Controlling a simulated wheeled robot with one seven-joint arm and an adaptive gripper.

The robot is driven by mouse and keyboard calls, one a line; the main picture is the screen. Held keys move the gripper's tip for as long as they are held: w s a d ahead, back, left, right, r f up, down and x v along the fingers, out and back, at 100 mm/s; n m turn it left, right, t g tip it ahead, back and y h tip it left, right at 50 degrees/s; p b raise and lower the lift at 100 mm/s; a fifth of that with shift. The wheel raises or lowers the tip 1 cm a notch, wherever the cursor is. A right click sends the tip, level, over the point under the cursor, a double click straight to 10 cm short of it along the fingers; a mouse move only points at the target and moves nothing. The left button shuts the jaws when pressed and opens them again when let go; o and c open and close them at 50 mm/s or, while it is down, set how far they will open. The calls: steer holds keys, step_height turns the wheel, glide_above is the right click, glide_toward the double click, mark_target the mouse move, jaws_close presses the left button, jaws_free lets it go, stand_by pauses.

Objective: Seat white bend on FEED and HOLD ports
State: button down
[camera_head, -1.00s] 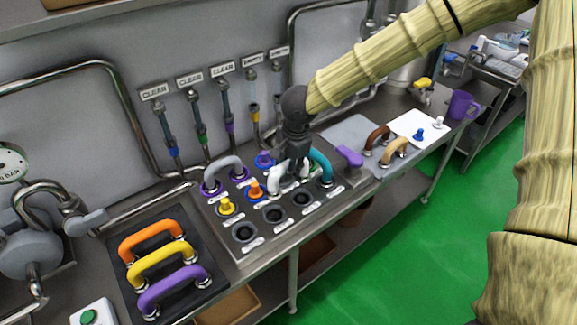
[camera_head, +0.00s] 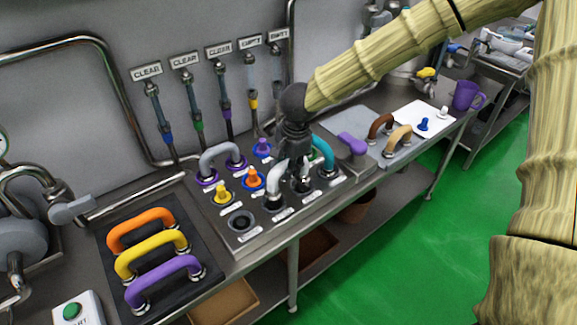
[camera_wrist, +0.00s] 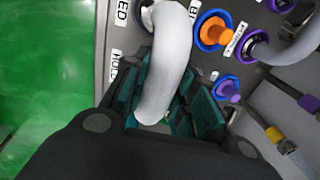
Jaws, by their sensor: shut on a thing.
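The white bend (camera_head: 274,181) is an upside-down U in my gripper (camera_head: 299,183), which is shut on it. In the head view it stands over the middle and right ports of the front row, largely hidden on its right side by my gripper. In the wrist view the bend (camera_wrist: 168,62) runs from the partly cut-off FEED label (camera_wrist: 122,12) to the HOLD label (camera_wrist: 116,66). Teal-lit fingers (camera_wrist: 170,112) flank its near leg. I cannot tell whether its ends are fully down in the ports. The front-left port (camera_head: 240,222) is open and empty.
A grey bend (camera_head: 220,155) is behind left and a teal bend (camera_head: 323,152) is close to my gripper's right. Orange, yellow and purple bends lie on a dark mat (camera_head: 195,287).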

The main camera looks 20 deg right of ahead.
steer(key=shift+f+b, duration=0.6)
steer(key=shift+f, duration=1.25)
steer(key=c, duration=1.1)
jaws_free()
steer(key=r, duration=0.4)
steer(key=s+r, duration=0.1)
steer(key=r, duration=0.2)
steer(key=s+r, duration=0.1)
steer(key=r, duration=0.3)
steer(key=shift+d+r, duration=0.35)
steer(key=shift+d, duration=0.05)
steer(key=shift+s, duration=0.1)
